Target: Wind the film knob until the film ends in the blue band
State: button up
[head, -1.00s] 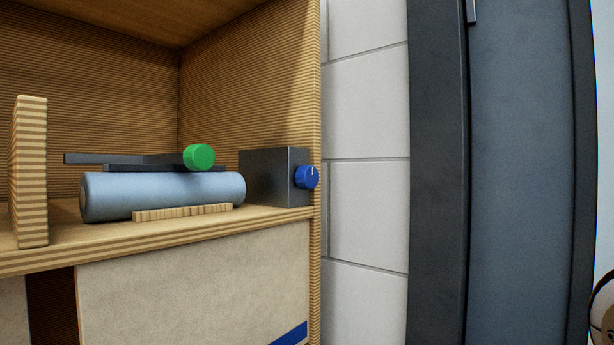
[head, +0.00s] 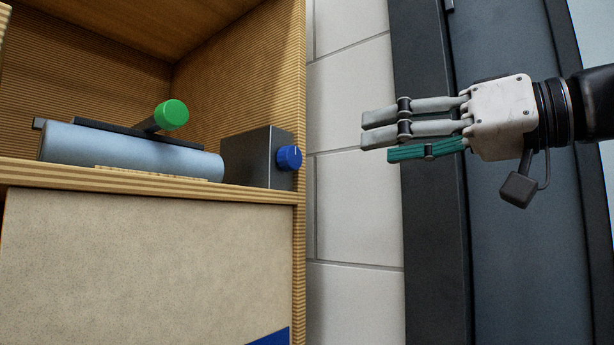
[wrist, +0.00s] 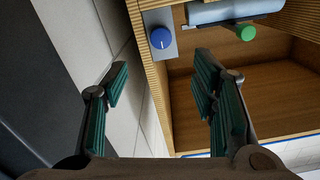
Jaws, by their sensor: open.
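A blue knob (head: 289,158) with a white pointer line sits on the right face of a dark box (head: 257,157) on the shelf. The pointer is roughly upright in the head view. The knob also shows in the wrist view (wrist: 160,38). A pale beige sheet or panel (head: 145,265) hangs below the shelf edge, with part of a blue band (head: 272,338) at its lower right. The lower end is out of view. My gripper (head: 375,135) is open and empty, to the right of the knob and apart from it. In the wrist view its fingers (wrist: 160,75) are spread.
A blue-grey roll (head: 130,150) lies on the shelf left of the box, with a dark bar and a green knob (head: 172,114) above it. A white block wall (head: 350,90) and a dark door or cabinet (head: 430,280) stand right. The space between gripper and knob is clear.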

aim_at(296, 156)
jog(key=p+x, duration=0.1)
jog(key=x, duration=0.3)
jog(key=p+x, duration=0.1)
jog(key=x, duration=0.8)
jog(key=shift+w+a+r+p, duration=0.25)
jog(key=shift+a+r+p, duration=0.05)
jog(key=shift+r+p, duration=0.1)
jog(key=c, duration=1.2)
